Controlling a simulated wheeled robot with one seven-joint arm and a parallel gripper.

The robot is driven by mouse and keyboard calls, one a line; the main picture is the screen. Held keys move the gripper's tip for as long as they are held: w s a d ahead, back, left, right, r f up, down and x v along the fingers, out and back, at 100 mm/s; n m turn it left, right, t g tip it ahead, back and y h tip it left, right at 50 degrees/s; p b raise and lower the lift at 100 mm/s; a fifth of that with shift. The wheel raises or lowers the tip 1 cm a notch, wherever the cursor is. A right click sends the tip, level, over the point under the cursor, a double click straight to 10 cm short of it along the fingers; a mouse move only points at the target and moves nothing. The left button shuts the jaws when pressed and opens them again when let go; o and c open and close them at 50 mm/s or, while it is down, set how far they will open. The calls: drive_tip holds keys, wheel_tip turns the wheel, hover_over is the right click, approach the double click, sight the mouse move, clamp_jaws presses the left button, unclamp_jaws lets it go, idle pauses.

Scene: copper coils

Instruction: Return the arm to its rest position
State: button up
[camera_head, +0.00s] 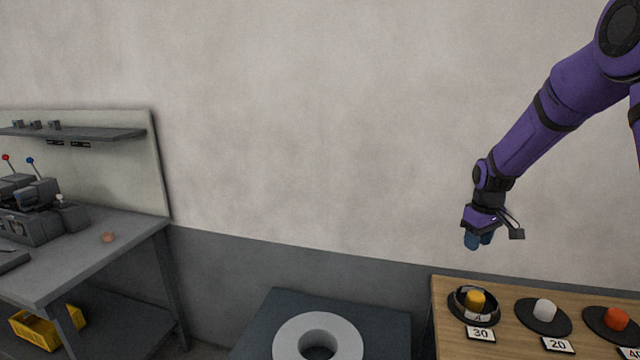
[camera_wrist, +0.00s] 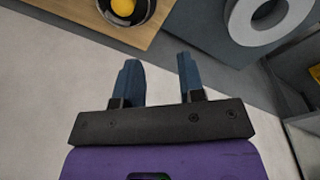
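My purple arm reaches in from the upper right in the head view. My gripper (camera_head: 478,240) hangs in the air above the left end of the wooden table, in front of the wall. In the wrist view, the two blue fingers of my gripper (camera_wrist: 160,82) stand apart with nothing between them. Below them on the wooden table (camera_head: 445,318) is a yellow peg (camera_head: 476,299) on a dark round base, with a dark ring or coil around it. The gripper is clear of the peg and the table.
A white peg (camera_head: 544,309) and an orange peg (camera_head: 616,318) stand to the right, with number cards in front. A large pale ring (camera_head: 345,340) lies on a dark grey stand.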

drive_tip(key=s+a+r+m+t, duration=0.1)
drive_tip(key=s+a+r, duration=0.2)
drive_tip(key=s+r, duration=0.55)
drive_tip(key=s+a+r+m+t, duration=0.1)
drive_tip(key=s+a+r, duration=0.2)
drive_tip(key=s+r, duration=0.6)
drive_tip(key=s+a+r+m+t, duration=0.1)
drive_tip(key=s+a, duration=0.1)
drive_tip(key=s, duration=0.8)
drive_tip(key=s+a+r+m+t, duration=0.1)
drive_tip(key=s+a+r, duration=0.1)
drive_tip(key=s, duration=0.8)
drive_tip(key=shift+s+r+m, duration=0.15)
drive_tip(key=shift+r+m, duration=0.1)
drive_tip(key=shift+m, duration=0.05)
